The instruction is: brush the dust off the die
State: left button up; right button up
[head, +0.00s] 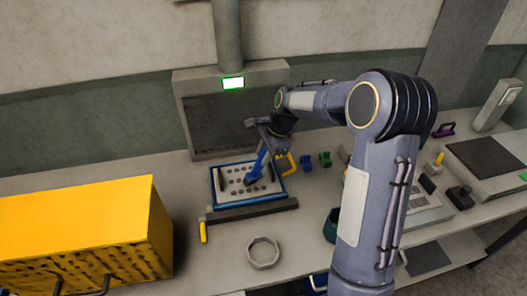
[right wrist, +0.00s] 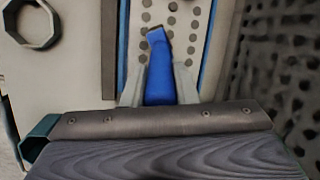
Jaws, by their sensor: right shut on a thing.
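The die (head: 236,187) is a pale plate with dark round spots in a blue frame, lying on the bench; its spotted face also shows in the right wrist view (right wrist: 198,22). I cannot tell which spots are holes and which are dust. My right gripper (head: 266,148) is shut on the blue brush (head: 258,163), above the die's right half. In the right wrist view the blue brush (right wrist: 159,72) stands between the fingers of my right gripper (right wrist: 158,95). The brush's head is over the die's face; whether it touches cannot be told. My left gripper is not in view.
A big yellow box (head: 82,215) stands at the left. A dark bar (head: 250,211) lies before the die, with a yellow-handled tool (head: 203,232) beside it. A pale ring (head: 263,252) sits in front. A grey machine (head: 185,108) with a green-lit screen stands behind.

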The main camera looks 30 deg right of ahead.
notch_tip(320, 180, up, 3)
jog(key=shift+f+p, duration=0.15)
jog(key=shift+p, duration=0.95)
jog(key=shift+r, duration=1.8)
